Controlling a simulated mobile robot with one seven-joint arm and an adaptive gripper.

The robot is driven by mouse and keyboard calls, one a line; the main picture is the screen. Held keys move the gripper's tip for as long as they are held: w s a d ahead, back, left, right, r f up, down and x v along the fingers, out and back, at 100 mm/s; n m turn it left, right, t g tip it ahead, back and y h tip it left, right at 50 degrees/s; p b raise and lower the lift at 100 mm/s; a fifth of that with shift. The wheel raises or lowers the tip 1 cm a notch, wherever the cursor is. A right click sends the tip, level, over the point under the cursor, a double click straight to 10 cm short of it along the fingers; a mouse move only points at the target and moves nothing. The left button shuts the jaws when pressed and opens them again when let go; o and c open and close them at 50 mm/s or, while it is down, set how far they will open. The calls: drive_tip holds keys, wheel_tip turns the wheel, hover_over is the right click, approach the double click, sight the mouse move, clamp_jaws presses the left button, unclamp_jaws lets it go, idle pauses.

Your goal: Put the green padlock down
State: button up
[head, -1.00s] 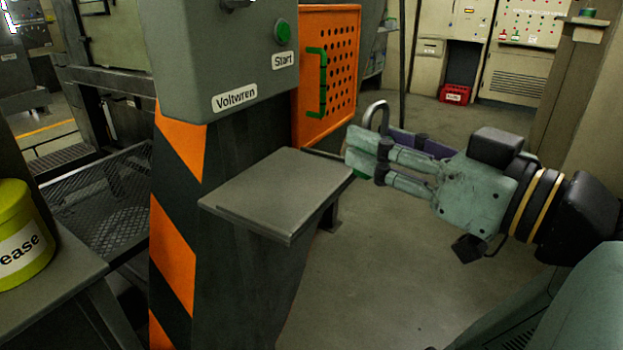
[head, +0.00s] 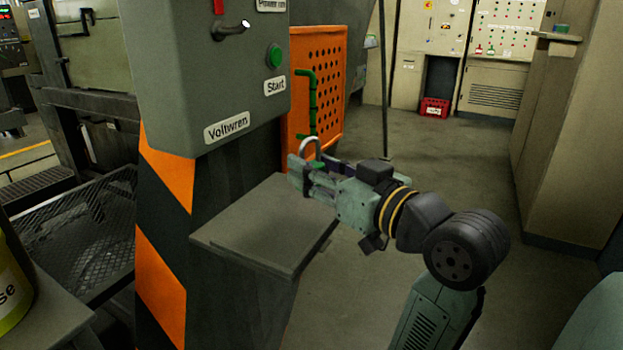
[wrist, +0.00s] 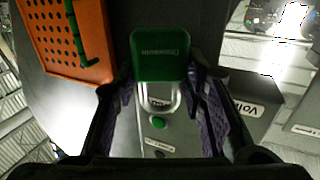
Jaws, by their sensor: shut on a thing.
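The green padlock (wrist: 159,55) is between the fingers of my gripper in the wrist view, with its silver shackle toward the palm. In the head view my gripper (head: 303,172) is shut on the padlock near the far right corner of the small grey shelf (head: 262,228). The padlock's shackle (head: 311,146) sticks up above the fingers there, and its green body is mostly hidden by them. The shelf top is bare. I cannot tell whether the padlock touches the shelf.
A grey control box (head: 205,75) labelled Voltwren, with a green Start button (head: 274,56), stands above the shelf. An orange perforated door (head: 326,90) with a green handle is behind my gripper. A yellow-green grease tin (head: 10,290) is at the left edge.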

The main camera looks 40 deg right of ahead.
drive_tip(key=shift+w+d, duration=0.2)
drive_tip(key=shift+w, duration=0.3)
drive_tip(key=shift+w+d, duration=0.2)
drive_tip(key=shift+w, duration=0.25)
drive_tip(key=shift+f, duration=1.85)
drive_tip(key=shift+f, duration=0.2)
drive_tip(key=o, duration=1.2)
